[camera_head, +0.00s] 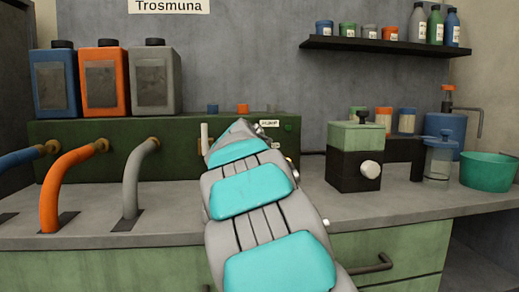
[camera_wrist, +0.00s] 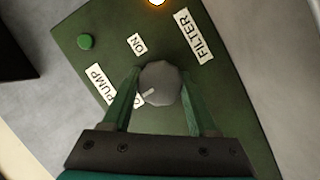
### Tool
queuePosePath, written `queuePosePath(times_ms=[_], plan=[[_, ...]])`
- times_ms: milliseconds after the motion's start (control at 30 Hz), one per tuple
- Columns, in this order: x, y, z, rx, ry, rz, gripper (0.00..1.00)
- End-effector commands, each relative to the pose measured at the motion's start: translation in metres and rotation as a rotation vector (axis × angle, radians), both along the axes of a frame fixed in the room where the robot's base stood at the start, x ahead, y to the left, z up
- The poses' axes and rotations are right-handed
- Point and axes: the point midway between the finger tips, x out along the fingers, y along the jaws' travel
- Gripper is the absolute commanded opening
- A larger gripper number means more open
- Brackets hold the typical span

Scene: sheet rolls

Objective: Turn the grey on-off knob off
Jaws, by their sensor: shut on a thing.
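The grey on-off knob (camera_wrist: 160,82) is round with faceted edges and sits on the dark green panel (camera_wrist: 235,95) in the wrist view. My gripper (camera_wrist: 160,90) has one finger on each side of it and is shut on it. A short pale mark on the knob points to the lower left, toward a label (camera_wrist: 137,101) mostly hidden by the left finger. The ON label (camera_wrist: 137,43) is above left of the knob. In the head view my arm covers the knob and my gripper's fingers.
A green button (camera_wrist: 86,41), PUMP label (camera_wrist: 98,84), FILTER label (camera_wrist: 194,35) and glowing lamp (camera_wrist: 156,2) are on the panel. In the head view, a grey hose (camera_head: 133,180) stands left of my arm, and a green-and-black box (camera_head: 352,160) right.

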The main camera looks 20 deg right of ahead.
Motion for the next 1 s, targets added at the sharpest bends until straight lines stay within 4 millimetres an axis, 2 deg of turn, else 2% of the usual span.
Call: queuePosePath(times_ms=[100, 133, 367, 767, 1000], plan=[[0.0, 0.001, 0.0, -0.002, 0.001, 0.001, 0.04], [0.0, 0.001, 0.0, -0.002, 0.001, 0.001, 0.62], [0.0, 0.0, 0.0, -0.001, 0.001, 0.0, 0.88], [-0.003, 0.002, 0.001, -0.001, 0.0, 0.001, 0.9], [-0.02, 0.015, 0.007, -0.001, -0.002, 0.001, 0.9]])
